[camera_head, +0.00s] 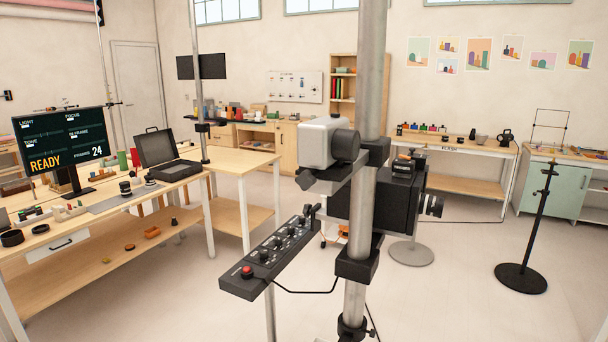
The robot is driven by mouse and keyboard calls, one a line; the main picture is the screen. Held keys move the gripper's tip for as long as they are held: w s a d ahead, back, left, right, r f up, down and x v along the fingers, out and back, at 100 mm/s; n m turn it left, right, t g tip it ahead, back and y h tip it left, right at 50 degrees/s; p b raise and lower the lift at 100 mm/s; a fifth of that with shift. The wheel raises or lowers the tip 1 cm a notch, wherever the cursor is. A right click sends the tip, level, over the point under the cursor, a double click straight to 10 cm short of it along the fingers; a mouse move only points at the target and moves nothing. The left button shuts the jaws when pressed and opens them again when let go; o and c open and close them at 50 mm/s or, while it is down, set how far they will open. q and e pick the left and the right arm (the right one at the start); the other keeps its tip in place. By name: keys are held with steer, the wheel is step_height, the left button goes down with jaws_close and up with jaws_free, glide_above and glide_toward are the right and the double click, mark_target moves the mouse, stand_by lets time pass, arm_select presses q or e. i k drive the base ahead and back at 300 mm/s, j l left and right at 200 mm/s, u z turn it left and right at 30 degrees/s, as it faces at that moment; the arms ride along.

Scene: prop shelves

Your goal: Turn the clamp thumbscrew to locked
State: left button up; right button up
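A thick grey metal pole (362,200) stands upright close in front of me. Black clamps grip it: an upper one (376,152), a middle one (357,266) and a lower one (351,329) with small knobs near the bottom edge. I cannot tell which part is the task's thumbscrew, or whether it is locked. A silver and black camera (328,143) sits at the upper clamp, with a small black fitting (306,179) below its left side. Neither my left nor my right gripper is in view.
A black control panel (270,256) with a red button and several knobs juts left from the pole, a cable trailing from it. A large black camera body (388,204) is behind the pole. A workbench (225,163) stands left; a black stand (522,278) stands right. Floor between is open.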

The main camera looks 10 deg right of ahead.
mark_target(307, 179)
steer(key=i+j+z, duration=0.25)
steer(key=i+j, duration=0.15)
steer(key=j, duration=0.25)
steer(key=i+j+z, duration=0.15)
steer(key=j, duration=0.2)
steer(key=i+j+z, duration=0.15)
steer(key=j, duration=0.2)
steer(key=i+j+z, duration=0.1)
steer(key=j, duration=0.3)
steer(key=i, duration=0.15)
